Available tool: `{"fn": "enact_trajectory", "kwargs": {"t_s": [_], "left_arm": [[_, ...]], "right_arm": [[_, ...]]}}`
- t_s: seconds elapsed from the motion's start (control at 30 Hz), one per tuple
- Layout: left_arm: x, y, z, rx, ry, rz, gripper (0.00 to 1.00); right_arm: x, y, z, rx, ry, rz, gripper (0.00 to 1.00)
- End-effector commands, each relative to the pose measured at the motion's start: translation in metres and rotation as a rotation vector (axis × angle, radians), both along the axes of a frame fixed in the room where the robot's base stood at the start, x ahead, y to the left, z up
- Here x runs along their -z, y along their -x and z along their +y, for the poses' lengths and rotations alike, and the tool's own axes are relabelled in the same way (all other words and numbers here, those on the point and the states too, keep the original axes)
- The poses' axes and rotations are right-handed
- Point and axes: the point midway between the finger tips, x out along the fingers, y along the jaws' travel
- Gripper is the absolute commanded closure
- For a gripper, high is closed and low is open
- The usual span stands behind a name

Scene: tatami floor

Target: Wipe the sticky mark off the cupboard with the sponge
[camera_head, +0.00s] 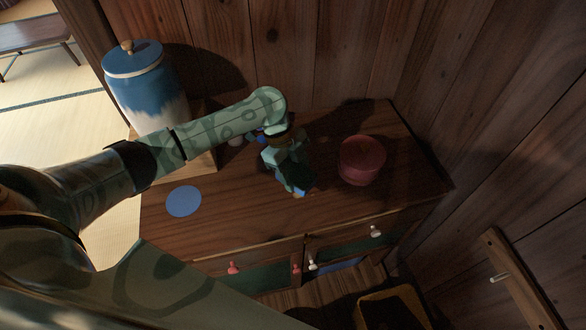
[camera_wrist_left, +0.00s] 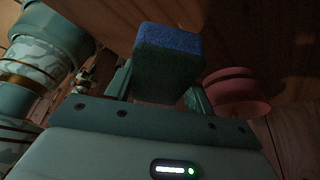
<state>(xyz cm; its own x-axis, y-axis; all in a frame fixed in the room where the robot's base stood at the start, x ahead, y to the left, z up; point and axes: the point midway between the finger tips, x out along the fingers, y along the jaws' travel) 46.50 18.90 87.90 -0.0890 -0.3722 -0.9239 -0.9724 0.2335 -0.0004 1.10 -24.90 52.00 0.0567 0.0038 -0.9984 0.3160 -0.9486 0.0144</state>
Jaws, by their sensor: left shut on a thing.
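The cupboard (camera_head: 236,226) is a low dark wooden chest against the plank wall. My left gripper (camera_head: 296,184) is over the middle of its top, pointing down. It is shut on the sponge, a blue and dark green block (camera_wrist_left: 168,58) held between the fingers in the left wrist view. In the head view the gripper mostly hides the sponge; I cannot tell whether it touches the top. A flat blue round patch (camera_head: 183,201) lies on the top at the left; I cannot tell whether it is the sticky mark. My right gripper is not in view.
A red round pot (camera_head: 362,160) stands close right of my gripper, also in the left wrist view (camera_wrist_left: 236,92). A blue and white lidded jar (camera_head: 146,88) stands at the back left. Small pale things (camera_head: 237,139) sit behind my forearm. Drawer knobs (camera_head: 376,231) stick out in front.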

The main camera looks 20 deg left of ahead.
Motion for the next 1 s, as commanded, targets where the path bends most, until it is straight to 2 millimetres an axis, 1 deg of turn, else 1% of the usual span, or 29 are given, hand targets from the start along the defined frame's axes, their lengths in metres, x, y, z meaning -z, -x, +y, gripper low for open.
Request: {"fn": "enact_trajectory", "kwargs": {"t_s": [0.03,0.1,0.27,0.87,1.0], "left_arm": [[-0.007,0.001,-0.002,0.0,0.0,-0.001,0.65],[-0.011,0.003,-0.003,-0.002,-0.001,0.0,0.65],[-0.014,0.006,-0.006,-0.006,0.001,0.002,0.65],[-0.011,0.003,-0.005,-0.008,0.0,0.001,0.65],[-0.007,-0.004,0.011,-0.021,-0.002,0.002,0.65]], "right_arm": [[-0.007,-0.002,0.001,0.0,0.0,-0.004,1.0],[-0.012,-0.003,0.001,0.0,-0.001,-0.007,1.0],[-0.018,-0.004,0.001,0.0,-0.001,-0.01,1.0],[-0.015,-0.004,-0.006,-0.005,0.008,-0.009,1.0],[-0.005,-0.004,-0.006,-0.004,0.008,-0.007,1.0]]}}
